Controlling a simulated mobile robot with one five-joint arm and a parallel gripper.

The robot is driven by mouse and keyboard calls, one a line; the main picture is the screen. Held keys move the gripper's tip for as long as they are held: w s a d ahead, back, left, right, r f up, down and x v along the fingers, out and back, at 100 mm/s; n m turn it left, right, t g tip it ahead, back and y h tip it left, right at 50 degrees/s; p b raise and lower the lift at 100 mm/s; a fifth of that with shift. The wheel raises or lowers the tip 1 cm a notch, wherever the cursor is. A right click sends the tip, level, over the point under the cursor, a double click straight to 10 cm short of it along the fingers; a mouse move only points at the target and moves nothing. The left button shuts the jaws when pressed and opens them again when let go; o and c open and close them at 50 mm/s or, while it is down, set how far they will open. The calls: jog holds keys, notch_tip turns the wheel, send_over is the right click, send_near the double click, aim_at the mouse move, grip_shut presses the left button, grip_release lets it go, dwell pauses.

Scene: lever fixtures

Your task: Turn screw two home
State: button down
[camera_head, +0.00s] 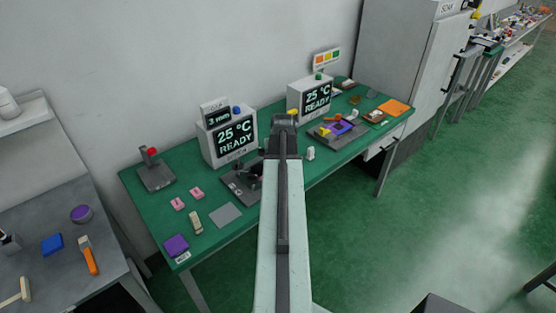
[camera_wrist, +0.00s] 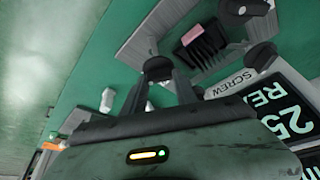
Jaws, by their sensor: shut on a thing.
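In the wrist view my gripper (camera_wrist: 160,84) is shut on a black round knob (camera_wrist: 157,67), with a finger on either side. The knob belongs to a grey clamp fixture (camera_wrist: 140,35) beside a box labelled SCREW. Two other black knobs (camera_wrist: 237,9) and (camera_wrist: 262,55) stand on the fixture. A dark block with a pink piece (camera_wrist: 203,45) sits between them. I can read no number on the knobs. In the head view the fixture (camera_head: 238,186) is partly hidden behind my arm, and my gripper cannot be made out there.
A white display box (camera_head: 228,140) behind the fixture reads 25 °C READY, with a 3 mm sign on top. A second display box (camera_head: 310,97) stands to the right. Pink pieces (camera_head: 178,204), a grey plate (camera_head: 225,215) and a red-button device (camera_head: 153,172) lie left on the green bench.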

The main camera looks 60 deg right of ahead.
jog(key=m, duration=0.2)
jog(key=m+g, duration=0.1)
jog(key=m, duration=0.2)
jog(key=shift+w+a+m+g+h, duration=0.2)
jog(key=shift+w+m+g+h, duration=0.1)
jog(key=shift+g+h, duration=0.1)
jog(key=m+g, duration=0.1)
jog(key=m, duration=0.1)
jog(key=m+g, duration=0.1)
jog(key=m, duration=0.2)
jog(key=shift+w, duration=0.2)
jog(key=m+g, duration=0.1)
jog(key=m, duration=0.2)
jog(key=m+g+y, duration=0.1)
jog(key=m, duration=0.1)
jog(key=shift+w+d+m, duration=0.15)
jog(key=shift+m, duration=0.25)
jog(key=shift+d+m+g+y, duration=0.1)
jog(key=shift+m+g+y, duration=0.4)
jog(key=shift+m, duration=1.4)
jog(key=c, duration=1)
grip_release()
jog(key=shift+o, duration=0.2)
